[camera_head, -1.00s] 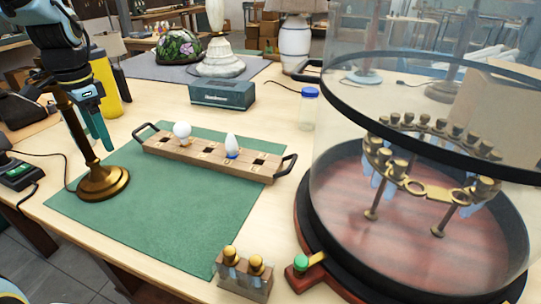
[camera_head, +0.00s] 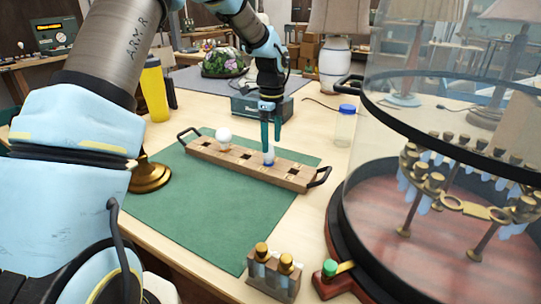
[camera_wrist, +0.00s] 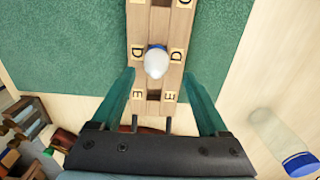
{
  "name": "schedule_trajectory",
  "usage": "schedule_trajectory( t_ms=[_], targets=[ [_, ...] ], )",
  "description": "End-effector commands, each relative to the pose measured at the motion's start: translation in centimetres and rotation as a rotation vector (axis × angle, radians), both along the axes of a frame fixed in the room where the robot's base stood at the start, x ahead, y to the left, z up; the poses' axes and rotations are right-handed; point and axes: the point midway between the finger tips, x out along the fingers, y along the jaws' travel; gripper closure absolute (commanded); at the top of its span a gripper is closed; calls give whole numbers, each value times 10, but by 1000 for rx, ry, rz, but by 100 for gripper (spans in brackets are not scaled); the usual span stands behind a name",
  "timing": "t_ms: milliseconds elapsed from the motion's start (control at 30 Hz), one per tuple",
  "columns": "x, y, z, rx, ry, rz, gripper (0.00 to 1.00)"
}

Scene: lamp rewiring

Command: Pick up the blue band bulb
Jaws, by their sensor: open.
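The blue band bulb (camera_wrist: 156,62) stands in the wooden tray (camera_wrist: 141,23), by the letter D in the wrist view, with its blue band at its base. In the head view the bulb (camera_head: 268,155) shows just below my gripper (camera_head: 270,143). My gripper is open, its two teal fingers pointing down over the tray. In the wrist view my gripper (camera_wrist: 165,85) has its fingers on either side of the bulb, apart from it. A round white bulb (camera_head: 223,135) stands at the tray's left part.
The tray has black end handles and lies on a green mat (camera_head: 195,210). A blue-lidded jar (camera_head: 345,125) stands behind it to the right. A glass-walled case (camera_head: 400,190) stands at right, with a small holder (camera_head: 273,274) in front. The mat's front is clear.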

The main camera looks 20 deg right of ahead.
Motion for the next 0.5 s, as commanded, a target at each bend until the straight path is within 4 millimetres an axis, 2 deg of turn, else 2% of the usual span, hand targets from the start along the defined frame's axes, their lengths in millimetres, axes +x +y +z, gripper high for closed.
schedule_trajectory(
  t_ms=[133, 333, 500],
  targets=[
    [-1, 4, -12, 3, 3, 0, 22],
    [0, 7, -42, 2, 3, 0, 22],
    [0, 7, -52, 0, 0, 0, 22]
  ],
)
